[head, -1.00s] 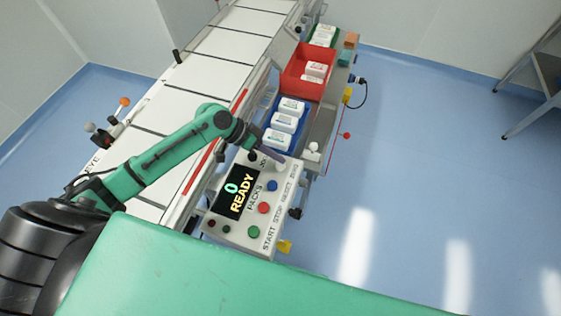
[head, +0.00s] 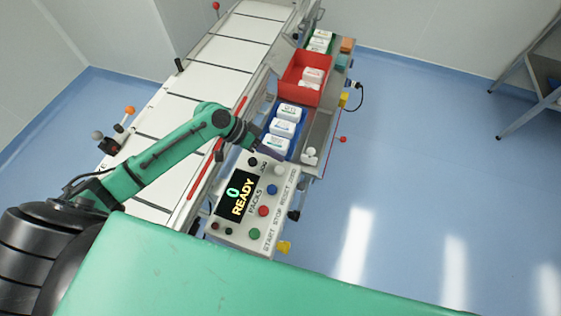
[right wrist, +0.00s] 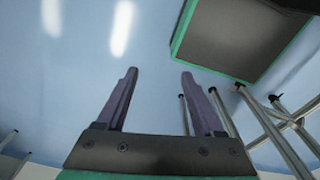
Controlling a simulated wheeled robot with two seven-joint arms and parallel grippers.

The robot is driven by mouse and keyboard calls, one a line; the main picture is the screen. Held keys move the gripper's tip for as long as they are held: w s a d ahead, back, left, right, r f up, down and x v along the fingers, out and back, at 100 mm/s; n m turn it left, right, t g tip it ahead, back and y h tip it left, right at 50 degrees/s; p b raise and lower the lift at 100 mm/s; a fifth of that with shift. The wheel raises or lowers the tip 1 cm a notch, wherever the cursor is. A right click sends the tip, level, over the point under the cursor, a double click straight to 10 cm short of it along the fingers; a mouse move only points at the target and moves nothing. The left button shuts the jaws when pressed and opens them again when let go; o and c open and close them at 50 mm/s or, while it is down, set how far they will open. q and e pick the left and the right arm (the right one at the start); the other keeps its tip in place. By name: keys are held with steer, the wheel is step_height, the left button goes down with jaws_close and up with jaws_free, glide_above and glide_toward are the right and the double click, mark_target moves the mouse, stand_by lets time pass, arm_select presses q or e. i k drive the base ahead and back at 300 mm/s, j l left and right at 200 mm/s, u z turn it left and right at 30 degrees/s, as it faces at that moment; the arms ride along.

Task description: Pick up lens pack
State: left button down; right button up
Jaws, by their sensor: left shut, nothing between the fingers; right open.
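White lens packs with printed labels lie in coloured bins beside the conveyor in the head view. A row of packs (head: 282,127) fills the blue bin (head: 304,119). More packs (head: 313,75) lie in the red bin (head: 297,66), and others (head: 320,40) are in the green bin at the back. My left gripper (head: 272,152) is shut and empty, just past the top end of the control panel, near the front of the blue bin. Its fingers are small and partly merged with the bin edge. My right gripper (right wrist: 158,74) is open and empty in the right wrist view.
The control panel (head: 229,229) shows "0 READY" and has coloured buttons. The white conveyor (head: 190,85) runs behind my left arm. A metal-legged stand (head: 545,90) is at the far right. Blue floor (head: 430,150) is clear between. A green-edged dark panel (right wrist: 225,45) shows in the right wrist view.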

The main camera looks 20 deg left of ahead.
mark_target(280, 145)
steer(key=k+l, duration=0.2)
steer(key=k, duration=0.3)
steer(key=k+l, duration=0.2)
steer(key=k, duration=0.25)
steer(key=k+l, duration=0.2)
steer(key=k, duration=0.3)
